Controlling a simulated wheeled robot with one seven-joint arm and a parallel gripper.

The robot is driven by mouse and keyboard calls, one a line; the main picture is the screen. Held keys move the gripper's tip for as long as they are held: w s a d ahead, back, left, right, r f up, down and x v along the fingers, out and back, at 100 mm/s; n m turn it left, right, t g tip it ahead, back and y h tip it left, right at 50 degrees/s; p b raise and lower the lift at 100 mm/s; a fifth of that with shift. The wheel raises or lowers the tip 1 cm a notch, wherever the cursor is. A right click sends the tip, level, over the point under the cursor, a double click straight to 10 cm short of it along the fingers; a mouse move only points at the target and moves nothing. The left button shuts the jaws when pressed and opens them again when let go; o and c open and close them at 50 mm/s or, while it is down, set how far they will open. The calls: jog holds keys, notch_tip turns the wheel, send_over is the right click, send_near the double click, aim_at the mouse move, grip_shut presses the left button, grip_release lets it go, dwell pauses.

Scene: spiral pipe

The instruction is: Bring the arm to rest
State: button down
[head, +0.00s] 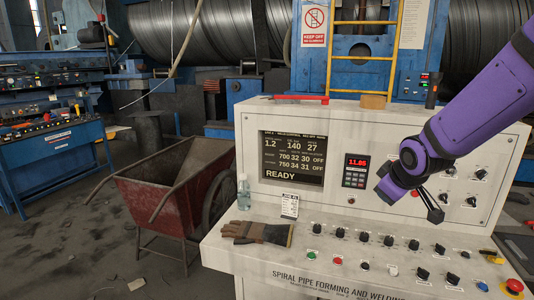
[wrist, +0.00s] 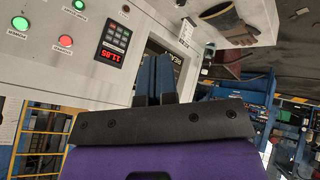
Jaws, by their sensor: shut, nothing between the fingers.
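My purple arm reaches in from the upper right of the head view. My gripper (head: 434,212) hangs over the right part of the control console (head: 380,115), in front of its upright panel and above the knobs of the sloping deck. In the wrist view the two fingers of my gripper (wrist: 155,62) are together with nothing between them. Whether the fingertips touch the console cannot be told.
The deck holds several knobs and buttons, a red emergency button (head: 514,286), a work glove (head: 258,233) and a clear bottle (head: 243,193). A red cart (head: 150,205) stands to the left. A flashlight (head: 431,92) stands on the console top.

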jog(key=s+r+m+g, duration=0.1)
jog(key=s+r+m, duration=0.2)
jog(key=s, duration=1)
jog(key=s+d+r+m+g, duration=0.1)
jog(key=s+r+m, duration=0.3)
jog(key=s+r, duration=0.4)
jog(key=s, duration=0.6)
jog(key=shift+d+r+m, duration=0.15)
jog(key=shift+r+m, duration=0.15)
jog(key=shift+r, duration=0.1)
